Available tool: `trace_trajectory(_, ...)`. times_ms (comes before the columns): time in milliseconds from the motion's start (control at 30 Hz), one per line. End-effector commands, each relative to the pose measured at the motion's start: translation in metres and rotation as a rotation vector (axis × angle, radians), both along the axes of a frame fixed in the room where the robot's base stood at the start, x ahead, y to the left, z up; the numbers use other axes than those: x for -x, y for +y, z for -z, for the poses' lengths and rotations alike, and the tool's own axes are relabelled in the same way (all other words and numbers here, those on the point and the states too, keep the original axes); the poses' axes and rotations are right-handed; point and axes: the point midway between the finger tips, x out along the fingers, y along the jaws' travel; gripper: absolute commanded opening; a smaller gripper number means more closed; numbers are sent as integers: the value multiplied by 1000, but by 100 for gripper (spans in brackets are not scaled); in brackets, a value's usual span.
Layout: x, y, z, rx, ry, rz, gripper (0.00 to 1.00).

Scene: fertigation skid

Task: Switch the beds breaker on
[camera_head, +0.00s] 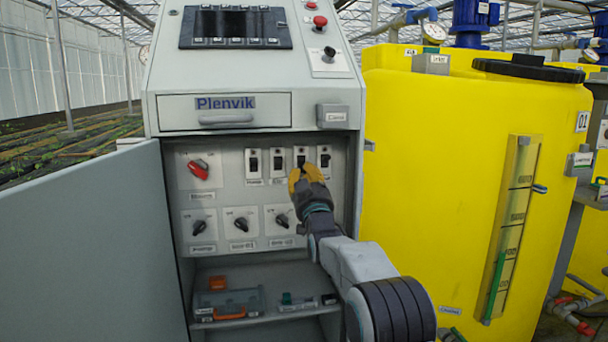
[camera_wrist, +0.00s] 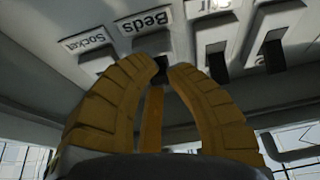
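The beds breaker (camera_head: 301,154) is the third in a row of several breakers inside the open cabinet. Its white "Beds" label (camera_wrist: 145,21) shows in the wrist view. My gripper (camera_head: 300,172) covers the lower part of this breaker in the head view.
The socket breaker (camera_head: 324,157) and another breaker (camera_head: 277,161) flank it closely. A red rotary switch (camera_head: 199,169) and several black knobs (camera_head: 241,224) sit left and below. The open door (camera_head: 85,255) spans the left. A yellow tank (camera_head: 430,190) stands right.

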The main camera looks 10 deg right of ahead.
Motion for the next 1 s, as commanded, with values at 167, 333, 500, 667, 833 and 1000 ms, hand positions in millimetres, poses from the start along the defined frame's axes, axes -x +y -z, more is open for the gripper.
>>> trace_trajectory(167, 0, -1, 1, 0, 3, 1, 0)
trace_trajectory(333, 0, -2, 1, 0, 6, 2, 0)
trace_trajectory(500, 0, -2, -3, 0, 36, 2, 0)
trace_trajectory(667, 2, -2, -8, 0, 111, 3, 0)
trace_trajectory(833, 3, -2, -15, 0, 224, 3, 0)
trace_trajectory(1000, 5, -3, -20, 0, 343, 4, 0)
